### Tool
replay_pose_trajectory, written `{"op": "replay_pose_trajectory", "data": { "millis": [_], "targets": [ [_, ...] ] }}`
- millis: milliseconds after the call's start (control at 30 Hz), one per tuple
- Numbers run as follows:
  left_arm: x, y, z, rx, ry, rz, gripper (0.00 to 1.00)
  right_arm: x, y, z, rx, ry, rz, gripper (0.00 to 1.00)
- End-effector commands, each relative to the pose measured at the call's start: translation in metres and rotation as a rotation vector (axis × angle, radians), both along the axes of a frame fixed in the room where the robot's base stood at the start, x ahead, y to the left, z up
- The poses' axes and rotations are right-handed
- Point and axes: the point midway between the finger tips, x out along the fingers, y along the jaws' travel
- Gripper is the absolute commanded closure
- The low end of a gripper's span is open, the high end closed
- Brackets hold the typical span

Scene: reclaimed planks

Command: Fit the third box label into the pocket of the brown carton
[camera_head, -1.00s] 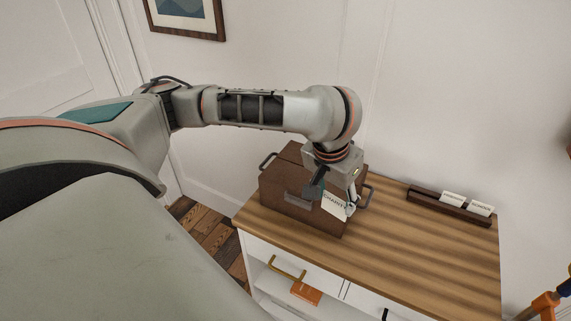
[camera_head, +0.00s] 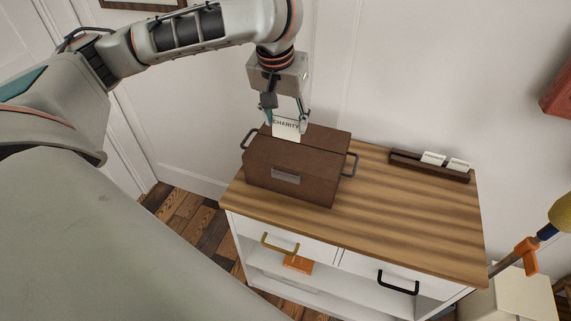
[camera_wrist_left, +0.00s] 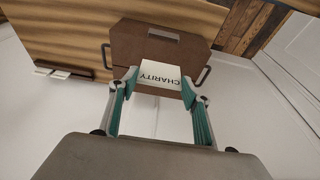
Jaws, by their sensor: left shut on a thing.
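The brown carton (camera_head: 313,191) stands closed on the wooden cabinet top, with a dark handle at each end. A grey pocket (camera_head: 288,175) is on its front face and also shows in the left wrist view (camera_wrist_left: 163,34). My left gripper (camera_head: 286,118) is shut on a white label reading CHARITY (camera_head: 286,130). My right gripper is not in view.
A dark rack (camera_head: 428,168) holding two white labels stands at the back right of the cabinet top (camera_head: 400,217). The top between carton and rack is clear. Below are a brass handle (camera_head: 280,244), a black handle (camera_head: 398,284) and an orange item (camera_head: 298,264) on a shelf.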

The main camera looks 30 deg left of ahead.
Motion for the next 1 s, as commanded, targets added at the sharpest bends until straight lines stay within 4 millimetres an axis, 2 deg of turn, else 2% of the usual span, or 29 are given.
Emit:
{"op": "replay_pose_trajectory", "data": {
  "millis": [100, 400, 500, 700, 900, 1000],
  "targets": [
    [-0.002, -0.001, -0.026, -0.001, 0.007, -0.002, 0.62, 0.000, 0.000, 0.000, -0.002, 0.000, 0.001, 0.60],
    [-0.001, -0.001, -0.084, -0.001, 0.005, -0.001, 0.62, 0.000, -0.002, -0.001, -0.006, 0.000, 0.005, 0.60],
    [-0.001, -0.001, -0.098, -0.002, 0.003, 0.000, 0.62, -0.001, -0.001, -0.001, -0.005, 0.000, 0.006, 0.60],
    [0.000, -0.001, -0.112, -0.002, 0.001, -0.001, 0.62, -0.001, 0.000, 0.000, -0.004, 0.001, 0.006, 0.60],
    [-0.001, -0.001, -0.139, -0.001, 0.003, 0.000, 0.62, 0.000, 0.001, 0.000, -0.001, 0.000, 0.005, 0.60],
    [0.000, 0.000, -0.145, -0.001, 0.000, -0.001, 0.62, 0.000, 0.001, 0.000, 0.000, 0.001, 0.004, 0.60]
  ]
}}
